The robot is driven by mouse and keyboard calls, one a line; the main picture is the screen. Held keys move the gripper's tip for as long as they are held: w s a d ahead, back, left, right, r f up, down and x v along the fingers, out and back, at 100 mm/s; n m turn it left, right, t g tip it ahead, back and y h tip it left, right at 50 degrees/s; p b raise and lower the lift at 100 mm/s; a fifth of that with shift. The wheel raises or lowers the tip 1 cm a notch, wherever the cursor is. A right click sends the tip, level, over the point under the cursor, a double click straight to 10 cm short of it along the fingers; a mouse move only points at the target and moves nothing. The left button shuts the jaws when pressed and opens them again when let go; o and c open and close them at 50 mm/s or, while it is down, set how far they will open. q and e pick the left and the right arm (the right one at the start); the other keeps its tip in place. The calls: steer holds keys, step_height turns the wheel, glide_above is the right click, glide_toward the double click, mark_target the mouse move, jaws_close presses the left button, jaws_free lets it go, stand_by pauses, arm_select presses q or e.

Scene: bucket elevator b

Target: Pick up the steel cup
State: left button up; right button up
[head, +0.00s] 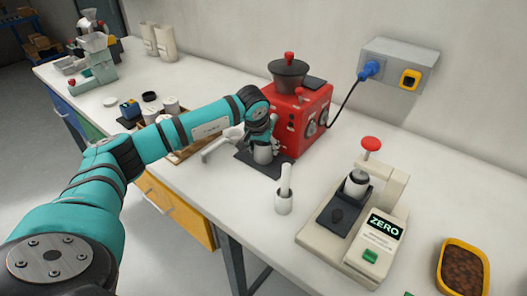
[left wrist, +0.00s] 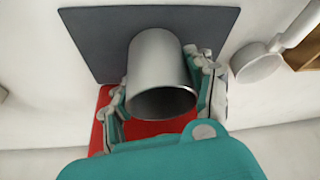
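The steel cup (head: 263,154) stands on a dark mat (head: 247,165) in front of the red grinder. My left gripper (head: 262,135) is at the cup, reaching in from the left. In the left wrist view the cup (left wrist: 158,70) is between the two fingers (left wrist: 160,88) of this gripper, one on each side. The fingers lie very close to its wall; whether they press on it cannot be made out. The cup's rim faces the wrist camera. My right gripper is not in view.
The red grinder (head: 303,118) stands just behind the cup. A portafilter-like handle (head: 218,145) and a wooden tray (head: 188,152) lie to the left. A small cup with a white stick (head: 284,200), a scale (head: 372,237) and a yellow bean tray (head: 440,272) are to the right.

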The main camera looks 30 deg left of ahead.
arm_select(q)
steer(key=c, duration=1)
steer(key=shift+r, duration=0.1)
steer(key=shift+r+b, duration=0.4)
steer(key=shift+r, duration=0.15)
steer(key=s+d+b, duration=0.1)
steer(key=s, duration=0.4)
steer(key=s+d+b, duration=0.1)
steer(key=s+b, duration=0.1)
steer(key=s, duration=0.3)
steer(key=s+d+b, duration=0.1)
steer(key=s, duration=0.5)
steer(key=shift+s+d, duration=0.1)
steer(key=shift+d, duration=0.3)
steer(key=shift+s+d+r+b, duration=0.1)
steer(key=shift+s+d+b, duration=0.15)
steer(key=shift+s, duration=0.45)
